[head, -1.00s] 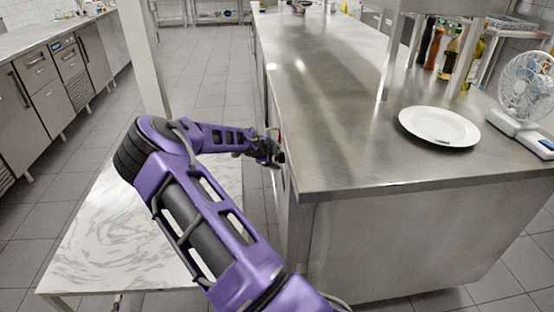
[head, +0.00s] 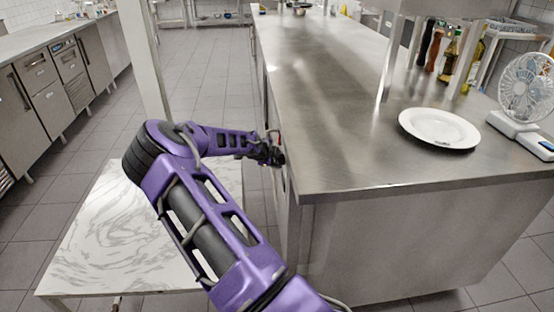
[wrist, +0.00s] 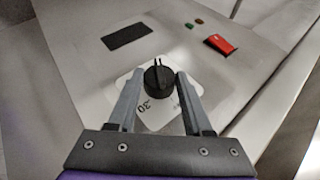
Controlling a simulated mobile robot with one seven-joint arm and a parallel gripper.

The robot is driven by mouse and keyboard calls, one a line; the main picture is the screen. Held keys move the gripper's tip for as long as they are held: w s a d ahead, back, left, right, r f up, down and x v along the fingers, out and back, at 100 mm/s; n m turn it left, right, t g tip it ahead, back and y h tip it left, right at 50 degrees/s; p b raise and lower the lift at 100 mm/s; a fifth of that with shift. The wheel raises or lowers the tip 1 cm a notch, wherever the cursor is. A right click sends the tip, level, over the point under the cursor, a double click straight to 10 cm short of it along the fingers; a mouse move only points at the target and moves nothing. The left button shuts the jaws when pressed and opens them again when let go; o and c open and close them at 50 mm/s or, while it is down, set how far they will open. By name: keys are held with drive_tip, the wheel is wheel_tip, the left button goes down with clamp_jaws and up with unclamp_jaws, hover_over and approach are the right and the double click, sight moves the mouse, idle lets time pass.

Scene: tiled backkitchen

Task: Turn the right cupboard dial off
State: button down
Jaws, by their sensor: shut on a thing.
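The cupboard dial (wrist: 158,78) is a round black knob on a white plate (wrist: 150,122) with printed numbers, "30" readable, on the grey metal panel. In the wrist view my gripper (wrist: 157,82) has one finger on each side of the dial, its tips close against the knob; it is shut on the dial. In the head view my gripper (head: 274,157) is at the left side of the steel counter (head: 340,130), and the dial is hidden there. I cannot tell the dial's setting.
The panel also has a red switch (wrist: 220,44), a dark rectangular grille (wrist: 127,36) and two small lights, green (wrist: 187,22) and red (wrist: 199,21). A white plate (head: 439,127) and a fan (head: 526,90) stand on the counter. A marble-topped table (head: 110,240) is below my arm.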

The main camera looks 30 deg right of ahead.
drive_tip(key=shift+r, duration=0.1)
drive_tip(key=shift+w+d+r+n+g+y+p, duration=0.15)
drive_tip(key=shift+g+y+p, duration=0.2)
drive_tip(key=shift+g, duration=0.25)
drive_tip(key=shift+w+a+f+n+g+y+p, duration=0.15)
drive_tip(key=shift+g+y+p, duration=0.2)
drive_tip(key=shift+g, duration=0.25)
drive_tip(key=shift+w+d+n+g+y+b, duration=0.1)
drive_tip(key=shift+n+g+y+b, duration=0.15)
drive_tip(key=shift+g+y, duration=0.35)
drive_tip(key=shift+w+d+n+g+y+b, duration=0.1)
drive_tip(key=shift+n+g+y+b, duration=0.2)
drive_tip(key=shift+g, duration=1.1)
drive_tip(key=shift+c, duration=1.6)
unclamp_jaws()
drive_tip(key=shift+r, duration=0.1)
drive_tip(key=p+v, duration=0.4)
drive_tip(key=v, duration=1.3)
drive_tip(key=shift+r, duration=0.25)
